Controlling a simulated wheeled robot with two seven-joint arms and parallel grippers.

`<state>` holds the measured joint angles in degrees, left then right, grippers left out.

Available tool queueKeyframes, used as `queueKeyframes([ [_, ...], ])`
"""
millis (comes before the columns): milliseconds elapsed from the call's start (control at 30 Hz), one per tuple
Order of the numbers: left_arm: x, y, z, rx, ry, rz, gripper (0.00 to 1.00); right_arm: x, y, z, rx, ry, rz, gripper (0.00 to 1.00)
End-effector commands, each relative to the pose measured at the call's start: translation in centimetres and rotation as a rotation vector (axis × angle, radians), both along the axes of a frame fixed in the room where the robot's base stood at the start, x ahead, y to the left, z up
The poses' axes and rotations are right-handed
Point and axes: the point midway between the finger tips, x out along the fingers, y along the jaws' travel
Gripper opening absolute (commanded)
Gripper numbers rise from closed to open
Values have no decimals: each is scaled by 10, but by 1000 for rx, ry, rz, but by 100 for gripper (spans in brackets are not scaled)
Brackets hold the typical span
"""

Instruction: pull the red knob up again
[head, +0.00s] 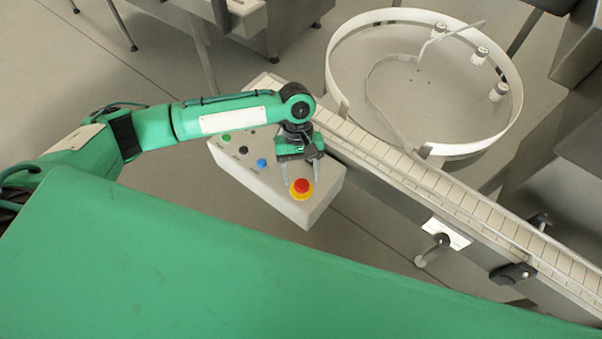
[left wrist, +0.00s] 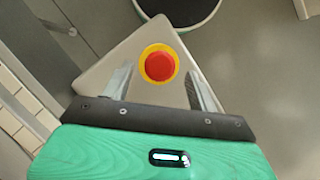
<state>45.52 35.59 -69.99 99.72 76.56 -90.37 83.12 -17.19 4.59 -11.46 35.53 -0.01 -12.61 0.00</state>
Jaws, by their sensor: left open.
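The red knob (head: 301,186) sits on a yellow ring near the front right end of a pale control box (head: 315,205). In the left wrist view the red knob (left wrist: 159,66) lies ahead of the fingertips, about midway between them. My left gripper (head: 300,179) is open and points down at the knob, with a finger toward either side of it. In the left wrist view the left gripper's fingers (left wrist: 157,78) are spread apart with nothing between them. I cannot tell the exact gap to the knob. My right gripper is not in view.
Green, black and blue buttons (head: 262,163) line the same box. A slatted conveyor (head: 430,185) runs diagonally just behind it. A round turntable with a raised rim (head: 340,105) stands beyond, carrying a few small white containers. Open floor (head: 360,240) lies in front of the box.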

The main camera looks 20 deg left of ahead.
Motion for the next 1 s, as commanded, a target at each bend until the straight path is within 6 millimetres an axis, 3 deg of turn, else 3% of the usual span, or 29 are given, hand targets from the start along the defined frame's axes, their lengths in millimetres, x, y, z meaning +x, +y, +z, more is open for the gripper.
queueKeyframes([
  [200, -6, -2, -14, 0, 0, -1, 59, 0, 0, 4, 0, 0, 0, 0],
  [467, -6, -3, -15, 0, -1, -1, 59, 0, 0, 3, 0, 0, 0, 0],
  [767, -5, -2, -15, 0, -1, -1, 2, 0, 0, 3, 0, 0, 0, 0],
  [1000, -5, -2, -10, 0, -1, -1, 0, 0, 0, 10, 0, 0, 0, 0],
])
